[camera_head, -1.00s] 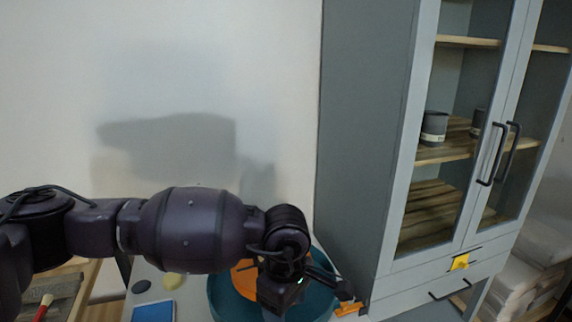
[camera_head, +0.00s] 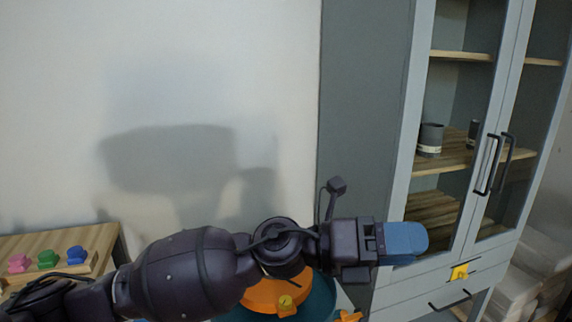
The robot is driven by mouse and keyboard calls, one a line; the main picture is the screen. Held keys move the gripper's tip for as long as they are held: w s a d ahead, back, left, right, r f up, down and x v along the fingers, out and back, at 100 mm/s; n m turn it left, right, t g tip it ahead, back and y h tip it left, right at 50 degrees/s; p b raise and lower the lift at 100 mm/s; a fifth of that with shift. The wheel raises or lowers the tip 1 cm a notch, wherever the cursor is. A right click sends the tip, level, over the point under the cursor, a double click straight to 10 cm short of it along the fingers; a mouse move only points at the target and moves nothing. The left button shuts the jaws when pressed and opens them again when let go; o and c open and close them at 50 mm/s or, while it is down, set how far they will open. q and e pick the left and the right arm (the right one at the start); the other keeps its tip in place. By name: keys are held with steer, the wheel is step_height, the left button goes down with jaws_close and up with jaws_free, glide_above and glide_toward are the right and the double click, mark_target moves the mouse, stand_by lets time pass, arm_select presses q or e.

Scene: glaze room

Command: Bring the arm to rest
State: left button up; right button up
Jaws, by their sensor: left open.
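My left arm comes in from the lower left and reaches right across the front of the wall. Its left gripper (camera_head: 382,244) points right, in front of the cabinet's lower left edge, with its jaws open. A blue rounded shape (camera_head: 406,242) shows at the fingertips; I cannot tell whether it is part of the gripper or a separate thing. My right gripper is not in view.
A grey cabinet (camera_head: 362,130) with glass doors and black handles (camera_head: 488,165) stands close on the right. Below the arm are a teal basin (camera_head: 322,300) and an orange piece (camera_head: 263,293). Pink, green and blue pieces (camera_head: 47,259) sit on a wooden shelf at left.

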arm_select(q)
steer(key=w+a+f+n+t, duration=0.2)
steer(key=w+a+n+t, duration=0.7)
steer(key=n+t, duration=0.85)
steer(key=w+a+f+n+t+y, duration=0.1)
steer(key=a+f+n+t+y, duration=0.2)
steer(key=a+f+n+y, duration=1.15)
steer(key=s+a+f+n+g+y, duration=0.1)
steer(key=s+a+f+n, duration=0.45)
steer(key=f, duration=0.25)
steer(key=s+a+f+n+g+y, duration=0.1)
steer(key=s+a+f+n+g, duration=0.1)
steer(key=s+a+f+n, duration=0.45)
steer(key=s+a+f+g+y, duration=0.1)
steer(key=s+a+f, duration=0.2)
steer(key=s+f, duration=0.3)
steer(key=s+a+f+g+y, duration=0.2)
steer(key=s+a+f, duration=0.2)
steer(key=s+f, duration=0.2)
steer(key=shift+s+f+n+p, duration=0.3)
steer(key=shift+s+f+p, duration=0.05)
steer(key=shift+s, duration=0.55)
steer(key=shift+g, duration=0.25)
